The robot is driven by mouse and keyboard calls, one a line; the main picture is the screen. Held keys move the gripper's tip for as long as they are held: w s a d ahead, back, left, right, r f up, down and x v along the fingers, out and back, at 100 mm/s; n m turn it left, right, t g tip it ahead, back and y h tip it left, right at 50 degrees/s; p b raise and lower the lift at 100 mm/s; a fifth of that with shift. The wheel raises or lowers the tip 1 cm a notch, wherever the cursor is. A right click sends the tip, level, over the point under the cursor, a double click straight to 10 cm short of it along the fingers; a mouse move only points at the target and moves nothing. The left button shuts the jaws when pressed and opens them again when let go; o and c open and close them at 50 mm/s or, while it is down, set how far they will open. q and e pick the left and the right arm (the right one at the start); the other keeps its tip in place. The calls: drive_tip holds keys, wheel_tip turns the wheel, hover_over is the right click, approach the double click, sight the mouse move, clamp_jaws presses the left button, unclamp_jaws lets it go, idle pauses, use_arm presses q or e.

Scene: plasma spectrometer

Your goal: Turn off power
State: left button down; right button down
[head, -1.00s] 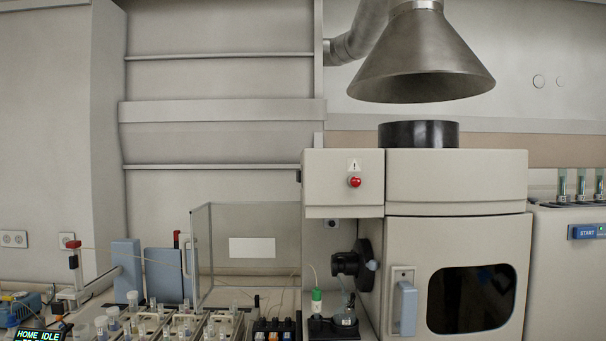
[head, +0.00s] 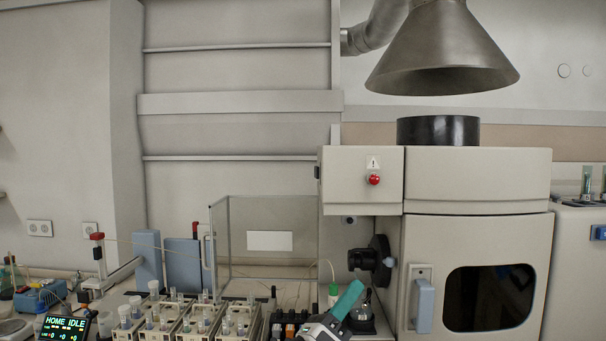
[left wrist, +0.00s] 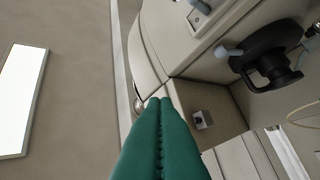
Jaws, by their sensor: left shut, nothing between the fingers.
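The spectrometer (head: 475,180) is a large beige cabinet at the right of the head view. A red button (head: 374,180) sits on its upper left front panel, below a small warning sign. My left gripper (head: 357,286), with teal fingers, is shut and empty. It is low in front of the cabinet, below the red button and apart from it. Its closed fingers fill the lower middle of the left wrist view (left wrist: 160,100). My right gripper is not seen.
A black round fitting (head: 372,260) juts from the cabinet beside the gripper. A clear panel (head: 270,215) stands to the left, with sample racks (head: 190,325) and a small display (head: 63,328) below. A metal hood (head: 442,50) hangs above.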

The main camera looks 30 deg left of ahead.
use_arm(q)
wheel_tip(320, 180, up, 10)
drive_tip(key=w+a+m+g+h, duration=0.15)
drive_tip(key=m+g+h, duration=0.5)
drive_tip(key=m, duration=1.35)
drive_tip(key=a+r+m+y, duration=0.1)
drive_tip(key=a+r+y, duration=0.3)
drive_tip(key=a, duration=0.6)
drive_tip(key=s+a+r+m+y, duration=0.1)
drive_tip(key=a+r+y, duration=0.3)
drive_tip(key=a+y, duration=0.4)
drive_tip(key=shift+s+a+r+m+y, duration=0.25)
drive_tip(key=shift+a+r+m+y, duration=0.15)
drive_tip(key=shift+a+m, duration=0.5)
drive_tip(key=shift+w+a+t, duration=0.1)
drive_tip(key=shift+t, duration=0.15)
